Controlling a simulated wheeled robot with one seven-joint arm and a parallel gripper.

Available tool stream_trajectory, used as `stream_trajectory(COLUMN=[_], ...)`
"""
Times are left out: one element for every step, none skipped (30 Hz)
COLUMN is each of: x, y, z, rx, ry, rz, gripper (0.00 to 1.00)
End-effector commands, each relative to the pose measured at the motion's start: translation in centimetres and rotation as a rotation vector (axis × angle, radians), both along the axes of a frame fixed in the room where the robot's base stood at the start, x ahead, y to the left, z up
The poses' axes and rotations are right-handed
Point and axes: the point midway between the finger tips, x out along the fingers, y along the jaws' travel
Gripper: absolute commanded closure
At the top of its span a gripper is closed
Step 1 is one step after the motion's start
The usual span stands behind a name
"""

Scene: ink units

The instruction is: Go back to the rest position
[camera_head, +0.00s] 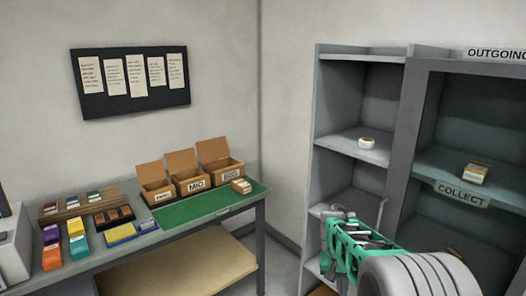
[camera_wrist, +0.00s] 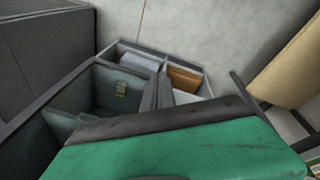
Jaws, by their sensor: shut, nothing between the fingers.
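My gripper (camera_head: 338,245), with a green-and-grey body, is at the lower right in the head view. It is shut and empty, in the air in front of the grey shelf unit (camera_head: 408,125). It is apart from the table (camera_head: 259,205) on the left. In the wrist view a large worn green surface with a dark edge fills the bottom, and no fingertips can be made out there.
Three open cardboard boxes (camera_head: 190,183) stand at the back of the table near a green mat (camera_head: 215,204). Several coloured packs lie at left. A white roll (camera_head: 367,142) and a small pack (camera_head: 474,173) sit on shelves. Floor (camera_wrist: 205,30) shows in the wrist view.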

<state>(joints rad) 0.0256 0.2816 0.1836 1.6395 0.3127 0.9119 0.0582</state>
Motion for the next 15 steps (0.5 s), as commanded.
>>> stream_trajectory(x=[-3.8, -6.1, -9.2, -11.4, -13.7, -16.6, -18.4, -20.0, -21.7, -22.5, -23.1, -23.2, -22.9, -22.4, -22.1], y=[1.5, 2.5, 3.8, 4.6, 5.5, 6.5, 7.1, 7.6, 8.0, 8.1, 8.2, 8.2, 8.3, 8.3, 8.4], z=[-0.5, -0.7, -1.0, -1.1, -1.1, -1.0, -0.8, -0.6, -0.3, 0.2, 0.7, 1.7, 2.8, 4.0, 5.2], rx=[0.031, 0.053, 0.081, 0.101, 0.12, 0.142, 0.155, 0.163, 0.169, 0.166, 0.161, 0.153, 0.146, 0.138, 0.13], ry=[0.048, 0.073, 0.101, 0.114, 0.125, 0.128, 0.126, 0.119, 0.101, 0.079, 0.056, 0.013, -0.025, -0.066, -0.107], rz=[0.089, 0.14, 0.199, 0.235, 0.262, 0.295, 0.317, 0.333, 0.349, 0.356, 0.359, 0.364, 0.368, 0.373, 0.377], gripper=[1.0, 1.0, 1.0, 1.0, 1.0, 1.0, 1.0, 1.0, 1.0, 1.0, 1.0, 1.0, 1.0, 1.0, 1.0])
